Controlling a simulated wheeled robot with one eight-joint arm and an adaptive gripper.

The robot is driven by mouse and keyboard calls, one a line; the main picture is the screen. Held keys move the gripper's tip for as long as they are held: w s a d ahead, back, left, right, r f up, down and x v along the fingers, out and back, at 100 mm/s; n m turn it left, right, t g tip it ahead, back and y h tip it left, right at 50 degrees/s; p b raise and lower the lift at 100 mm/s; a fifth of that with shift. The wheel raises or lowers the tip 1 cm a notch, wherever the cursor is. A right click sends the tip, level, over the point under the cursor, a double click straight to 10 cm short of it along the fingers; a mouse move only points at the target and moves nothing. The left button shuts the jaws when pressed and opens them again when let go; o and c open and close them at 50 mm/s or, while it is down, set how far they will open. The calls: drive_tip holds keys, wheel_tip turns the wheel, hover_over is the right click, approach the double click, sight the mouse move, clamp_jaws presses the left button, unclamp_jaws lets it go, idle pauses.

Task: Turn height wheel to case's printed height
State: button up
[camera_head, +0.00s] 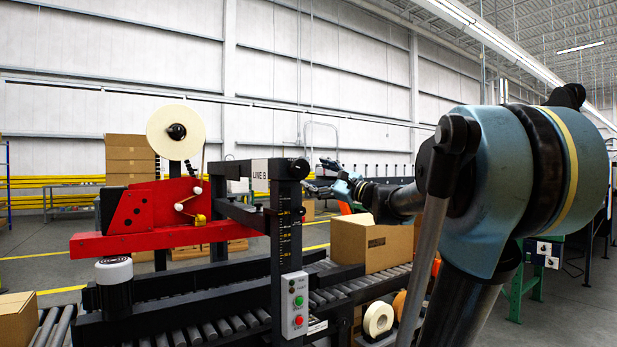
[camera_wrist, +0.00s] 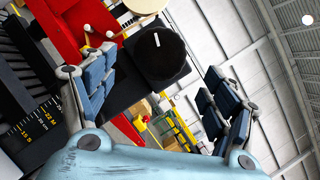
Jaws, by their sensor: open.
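The height wheel is a black round knob (camera_wrist: 160,54) with a white mark, in the upper middle of the wrist view. In the head view it appears as a small dark knob (camera_head: 301,168) at the top of the black post. My gripper (camera_wrist: 161,66) is open, with one finger either side of the wheel in the wrist view; contact cannot be told. In the head view my gripper (camera_head: 317,179) is just right of the post top. A scale (camera_head: 285,232) runs down the post. A brown cardboard case (camera_head: 355,242) sits on the rollers; its print is too small to read.
A red tape head (camera_head: 140,212) with a white tape roll (camera_head: 175,132) is left of the post. A control box (camera_head: 294,304) with green and red buttons is low on the post. Another carton (camera_head: 18,318) is at lower left. Tape rolls (camera_head: 379,319) lie below the case.

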drive_tip(key=shift+v, duration=2.3)
drive_tip(key=s+a+f+n+g+h, duration=0.1)
drive_tip(key=s+f+n+g+h, duration=0.5)
drive_tip(key=f, duration=0.8)
drive_tip(key=s+a+f+n+g+h, duration=0.15)
drive_tip(key=s+f+n, duration=0.4)
drive_tip(key=f, duration=0.85)
drive_tip(key=s+d+f+n+g+h, duration=0.1)
drive_tip(key=s+d+f+h, duration=0.3)
drive_tip(key=f, duration=0.5)
drive_tip(key=s+d+f+n+g+h, duration=0.2)
drive_tip(key=s+d+f+n+h, duration=0.2)
drive_tip(key=s+d+f, duration=0.5)
drive_tip(key=shift+s+d+f+h, duration=0.15)
drive_tip(key=shift+s+d+h, duration=0.15)
drive_tip(key=shift+d+h, duration=0.6)
drive_tip(key=shift+d+y, duration=0.25)
